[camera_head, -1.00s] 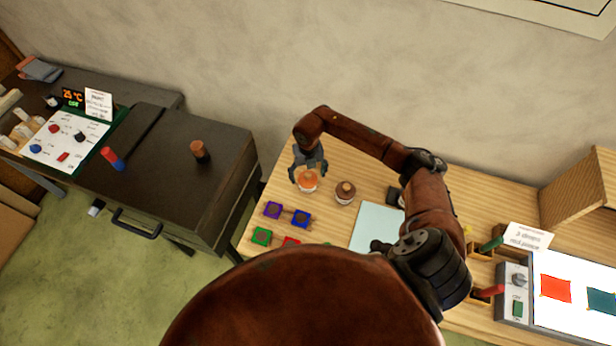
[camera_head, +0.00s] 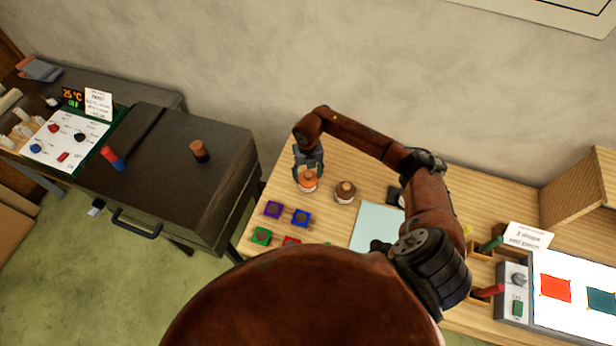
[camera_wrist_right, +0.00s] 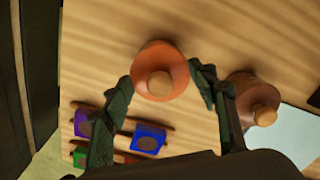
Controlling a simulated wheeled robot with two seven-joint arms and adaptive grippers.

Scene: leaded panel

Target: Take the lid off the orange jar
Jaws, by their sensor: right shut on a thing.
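The orange jar (camera_head: 308,186) stands on the wooden table below my right gripper (camera_head: 308,172). Its orange lid with a pale wooden knob (camera_wrist_right: 160,84) shows from above in the right wrist view. I cannot tell whether the lid is lifted off the jar. A brown-lidded jar (camera_head: 345,190) stands just to the right, and it also shows in the right wrist view (camera_wrist_right: 254,100). My left gripper is not in view.
Several small coloured squares (camera_head: 273,209) lie in front of the jars. A pale blue sheet (camera_head: 378,225) lies to the right. A dark cabinet (camera_head: 190,180) stands left of the table. My right arm crosses above the table.

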